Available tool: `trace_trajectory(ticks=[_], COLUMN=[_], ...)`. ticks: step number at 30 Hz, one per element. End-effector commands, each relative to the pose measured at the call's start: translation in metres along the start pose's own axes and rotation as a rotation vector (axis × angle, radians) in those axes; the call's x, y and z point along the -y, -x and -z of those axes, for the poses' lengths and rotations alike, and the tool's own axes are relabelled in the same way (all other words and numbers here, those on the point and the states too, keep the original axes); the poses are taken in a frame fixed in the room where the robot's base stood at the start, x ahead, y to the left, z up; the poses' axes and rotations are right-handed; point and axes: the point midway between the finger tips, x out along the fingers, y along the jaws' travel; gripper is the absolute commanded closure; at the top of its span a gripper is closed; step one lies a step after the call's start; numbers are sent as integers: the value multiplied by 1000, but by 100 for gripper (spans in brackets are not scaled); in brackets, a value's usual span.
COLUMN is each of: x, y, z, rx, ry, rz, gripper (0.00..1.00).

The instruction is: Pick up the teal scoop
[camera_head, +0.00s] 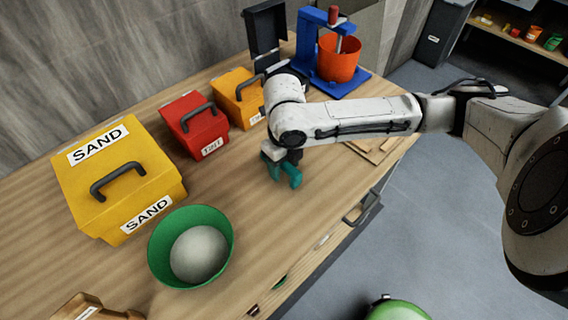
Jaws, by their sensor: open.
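A small teal shape, which looks like the teal scoop (291,174), shows on the wooden worktop near its front edge, right at the end of my arm. My gripper (279,160) points down at it from above. The jaws are open, but they are small and partly merge with the teal parts. My wrist hides some of the scoop, and I cannot tell whether the jaws touch it or stand around it.
A green bowl (157,256) with a pale mound stands front left. A yellow SAND box (115,180), a red box (195,125) and a smaller yellow box (238,97) line the back. A blue press (308,40) with an orange bucket (338,60) stands beyond.

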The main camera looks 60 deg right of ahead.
Motion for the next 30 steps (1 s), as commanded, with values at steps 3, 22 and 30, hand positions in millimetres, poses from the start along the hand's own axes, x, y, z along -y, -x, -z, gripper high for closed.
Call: trace_trajectory(ticks=[3,22,30], x=[0,0,0], y=[-8,-9,-9], z=[0,0,0], rx=[0,1,1], ry=[-1,1,1], rz=[-1,0,0], gripper=[45,83,100])
